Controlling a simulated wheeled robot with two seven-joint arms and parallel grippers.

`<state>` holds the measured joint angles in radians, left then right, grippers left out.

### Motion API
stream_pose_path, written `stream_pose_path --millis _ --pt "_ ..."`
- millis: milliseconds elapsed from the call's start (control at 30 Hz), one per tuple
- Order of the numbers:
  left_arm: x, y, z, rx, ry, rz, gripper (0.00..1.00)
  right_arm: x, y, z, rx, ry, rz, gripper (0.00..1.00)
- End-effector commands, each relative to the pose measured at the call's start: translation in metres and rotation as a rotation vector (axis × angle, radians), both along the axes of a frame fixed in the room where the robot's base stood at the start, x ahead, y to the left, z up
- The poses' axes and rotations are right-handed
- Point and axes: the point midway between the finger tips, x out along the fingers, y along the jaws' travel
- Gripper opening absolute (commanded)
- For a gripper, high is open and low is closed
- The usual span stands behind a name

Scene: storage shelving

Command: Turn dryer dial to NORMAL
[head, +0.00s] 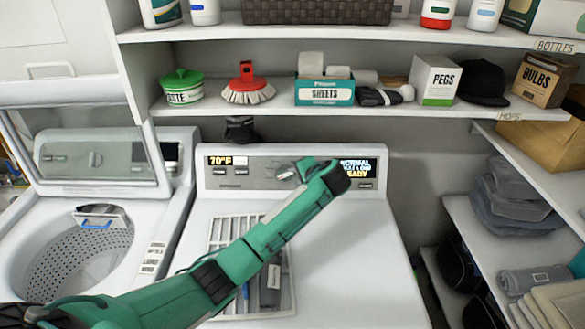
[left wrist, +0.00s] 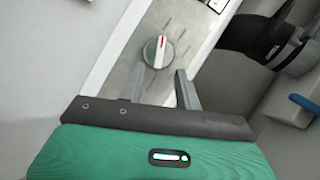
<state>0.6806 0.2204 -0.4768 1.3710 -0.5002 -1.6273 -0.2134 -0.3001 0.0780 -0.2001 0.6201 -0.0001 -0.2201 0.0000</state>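The dryer dial (head: 287,172) is a round knob on the dryer's control panel, partly beside my green left hand. In the left wrist view the dial (left wrist: 158,52) is pale with a red pointer mark, and short tick lines fan out around it. My left gripper (left wrist: 161,70) has its two grey fingers apart, with the dial just beyond and between the fingertips; contact cannot be told. My right gripper is not in view.
An open washer (head: 80,262) stands to the left of the dryer (head: 365,270), its lid raised. A shelf (head: 400,110) with a green-lidded tub (head: 183,88), a brush (head: 247,85) and boxes runs above the panel. Side shelves with folded cloth (head: 515,198) stand at right.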

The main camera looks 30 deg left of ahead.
Motion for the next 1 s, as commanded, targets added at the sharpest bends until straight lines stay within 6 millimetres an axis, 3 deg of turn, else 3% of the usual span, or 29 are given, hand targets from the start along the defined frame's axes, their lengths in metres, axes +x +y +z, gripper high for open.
stream_pose_path --millis 33,100,400,1000 --pt "-0.004 -0.006 0.010 -0.001 0.001 -0.002 0.34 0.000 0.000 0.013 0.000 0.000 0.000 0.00" --pt "-0.008 -0.014 0.015 -0.003 0.001 -0.003 0.34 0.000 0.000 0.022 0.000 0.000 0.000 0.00" --pt "-0.026 -0.040 0.033 -0.001 0.001 -0.002 0.34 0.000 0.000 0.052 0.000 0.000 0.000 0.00" --pt "-0.032 -0.049 0.037 -0.001 0.000 -0.001 0.34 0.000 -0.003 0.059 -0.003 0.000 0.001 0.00"
